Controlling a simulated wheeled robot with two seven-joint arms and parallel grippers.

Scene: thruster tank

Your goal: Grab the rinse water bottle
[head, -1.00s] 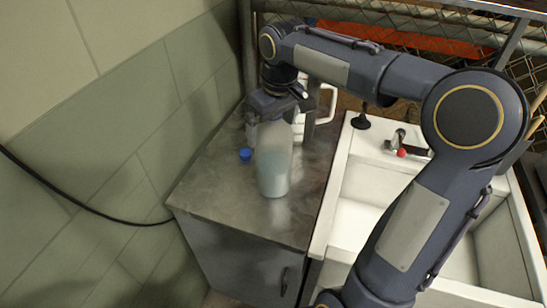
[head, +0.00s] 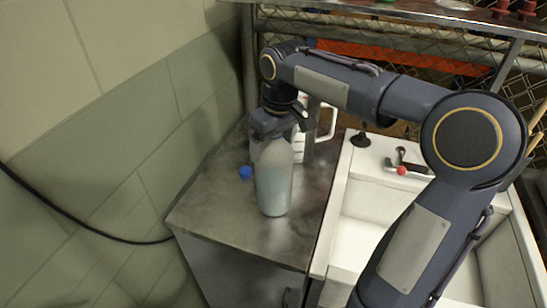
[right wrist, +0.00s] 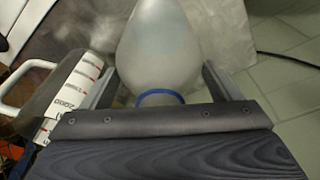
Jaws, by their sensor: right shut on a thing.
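The rinse water bottle (head: 273,188) is a translucent pale bottle with bluish liquid low inside. It stands upright on the metal cabinet top (head: 215,215). My right gripper (head: 273,138) is above it, shut on its upper part. In the right wrist view the bottle (right wrist: 157,45) lies between the two fingers, with a blue ring (right wrist: 160,98) at its neck near the palm. The gripper hides the bottle's top in the head view. My left gripper is not in view.
A white-handled measuring jug (head: 327,122) stands close behind the bottle, and a blue cap (head: 245,172) lies left of it. A white sink (head: 345,215) with a red-knobbed tap (head: 402,170) is on the right. A tiled wall (head: 120,130) bounds the left.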

